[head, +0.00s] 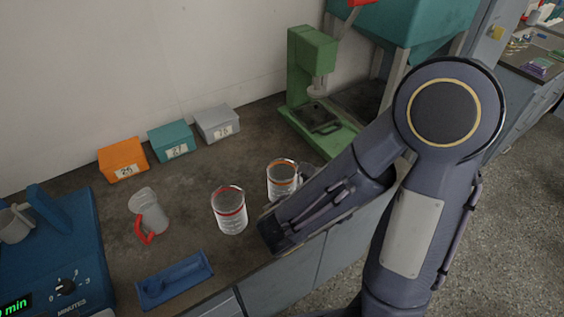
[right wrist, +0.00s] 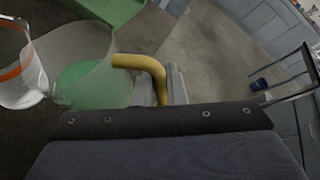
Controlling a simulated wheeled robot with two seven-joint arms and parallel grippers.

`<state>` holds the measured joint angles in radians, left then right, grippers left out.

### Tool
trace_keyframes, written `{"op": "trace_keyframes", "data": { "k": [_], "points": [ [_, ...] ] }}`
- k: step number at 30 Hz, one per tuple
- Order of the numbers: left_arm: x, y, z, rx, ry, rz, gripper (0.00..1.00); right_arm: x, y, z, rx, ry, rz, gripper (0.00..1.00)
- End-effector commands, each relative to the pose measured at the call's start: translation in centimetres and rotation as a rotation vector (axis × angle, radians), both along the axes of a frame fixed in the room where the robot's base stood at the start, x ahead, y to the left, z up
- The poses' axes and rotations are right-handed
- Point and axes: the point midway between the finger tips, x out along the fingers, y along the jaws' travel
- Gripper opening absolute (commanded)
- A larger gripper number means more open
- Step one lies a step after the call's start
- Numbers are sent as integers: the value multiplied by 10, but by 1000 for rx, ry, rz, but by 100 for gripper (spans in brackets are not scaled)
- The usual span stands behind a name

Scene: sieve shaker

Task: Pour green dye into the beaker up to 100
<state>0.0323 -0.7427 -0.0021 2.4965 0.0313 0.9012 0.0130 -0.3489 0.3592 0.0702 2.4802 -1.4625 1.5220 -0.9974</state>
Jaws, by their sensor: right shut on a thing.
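My right gripper (right wrist: 172,85) is shut on the yellow handle of a clear jug (right wrist: 95,45) holding green dye (right wrist: 92,84). In the head view, my right arm hides the gripper and most or all of this jug. A clear beaker with an orange band (head: 282,180) stands on the bench just left of my right forearm. It also shows in the right wrist view (right wrist: 20,75), beside and partly overlapped by the jug; no green shows in it. I cannot tell the jug's exact tilt. A red-banded beaker (head: 230,211) stands to the left. My left gripper is not in view.
A jug with a red handle (head: 150,216), a blue tray (head: 176,280) and a blue timer machine (head: 55,245) are at the left. Orange (head: 123,158), teal (head: 171,140) and grey (head: 216,123) boxes line the wall. A green press (head: 310,65) stands at the back.

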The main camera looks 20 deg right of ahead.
Motion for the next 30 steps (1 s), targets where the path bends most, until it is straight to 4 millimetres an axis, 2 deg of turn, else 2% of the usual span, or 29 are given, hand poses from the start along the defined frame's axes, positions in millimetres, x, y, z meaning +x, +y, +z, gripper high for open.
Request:
{"op": "trace_keyframes", "data": {
  "k": [1, 7, 30],
  "points": [
    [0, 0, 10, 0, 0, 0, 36, 4, 1, 9, -10, 20, -1, 0],
    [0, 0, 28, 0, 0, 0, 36, 17, 7, 21, -50, 114, -1, 0],
    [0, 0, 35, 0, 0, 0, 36, 22, 9, 27, -79, 183, 1, 0]
  ]
}}
